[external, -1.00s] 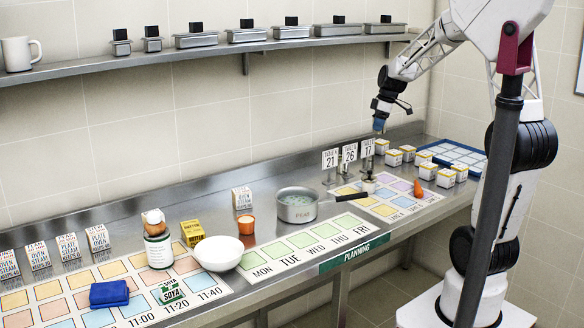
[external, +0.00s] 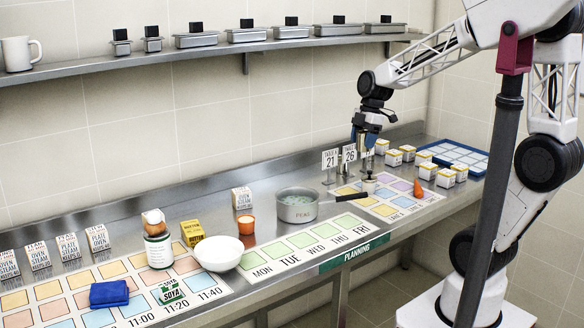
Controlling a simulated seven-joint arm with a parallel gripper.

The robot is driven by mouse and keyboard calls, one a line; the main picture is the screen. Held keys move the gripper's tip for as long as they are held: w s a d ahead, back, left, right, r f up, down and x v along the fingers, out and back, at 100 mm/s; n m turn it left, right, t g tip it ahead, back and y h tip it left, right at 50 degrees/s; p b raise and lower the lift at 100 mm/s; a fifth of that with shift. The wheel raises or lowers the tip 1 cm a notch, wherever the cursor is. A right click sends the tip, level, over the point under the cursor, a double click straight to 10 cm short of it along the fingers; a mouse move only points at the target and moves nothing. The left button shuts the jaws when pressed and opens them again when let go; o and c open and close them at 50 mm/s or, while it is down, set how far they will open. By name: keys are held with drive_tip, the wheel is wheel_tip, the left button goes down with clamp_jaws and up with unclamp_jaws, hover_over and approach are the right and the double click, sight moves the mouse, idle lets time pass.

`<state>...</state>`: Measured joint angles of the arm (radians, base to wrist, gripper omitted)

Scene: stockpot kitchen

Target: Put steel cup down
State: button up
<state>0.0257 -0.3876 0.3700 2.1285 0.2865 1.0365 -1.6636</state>
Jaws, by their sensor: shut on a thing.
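My gripper (external: 366,138) points down above the counter's back part, in front of the numbered table signs.
A steel pot (external: 296,208) stands left of the mat, with a dark handle (external: 353,197) reaching right. The table signs (external: 331,160) stand close behind my gripper.

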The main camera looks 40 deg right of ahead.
drive_tip(key=s+a+f+n+g, duration=0.1)
drive_tip(key=s+a+n, duration=0.45)
drive_tip(key=s, duration=0.55)
drive_tip(key=s+a+f+n+g, duration=0.15)
drive_tip(key=s+a+n, duration=0.35)
drive_tip(key=s, duration=0.5)
wheel_tip(320, 180, down, 15)
drive_tip(key=m, duration=0.1)
drive_tip(key=shift+a+r+h, duration=0.2)
drive_tip(key=shift+a+h, duration=0.1)
drive_tip(key=shift+a, duration=0.05)
drive_tip(key=shift+w, duration=0.2)
drive_tip(key=shift+w+a+f, duration=0.25)
drive_tip(key=shift+w+a, duration=0.95)
drive_tip(key=shift+w, duration=1.15)
drive_tip(key=shift+w+a+f, duration=0.2)
drive_tip(key=shift+w+a, duration=0.95)
drive_tip(key=shift+w, duration=1.25)
drive_tip(key=shift+w+a+f, duration=0.25)
drive_tip(key=shift+w+a, duration=0.95)
drive_tip(key=shift+w, duration=1.15)
drive_tip(key=shift+f, duration=1.75)
drive_tip(key=shift+f, duration=0.15)
